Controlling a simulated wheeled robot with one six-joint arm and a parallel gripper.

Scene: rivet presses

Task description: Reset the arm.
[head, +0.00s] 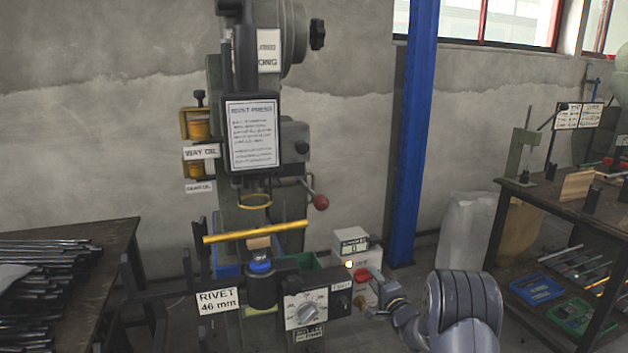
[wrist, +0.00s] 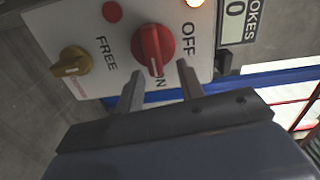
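A pale control box (head: 347,238) stands right of the rivet press, with my gripper (head: 374,284) close at its front. In the wrist view its panel (wrist: 125,75) carries a red rotary knob (wrist: 153,45), between the labels FREE and OFF. The white mark on the knob points down, near a partly hidden label ending in N. My gripper (wrist: 160,70) is open, its two fingers apart, with the knob just beyond the gap between the tips. No object shows between the fingers. Whether a fingertip touches the knob I cannot tell.
A brass knob (wrist: 72,62), a lit lamp (wrist: 196,3) and a stroke counter (wrist: 236,12) reading 0 surround the red knob. The rivet press (head: 250,135) stands left, a blue post (head: 412,130) behind. Tables (head: 80,240) with bars and a bench (head: 550,195) flank the area.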

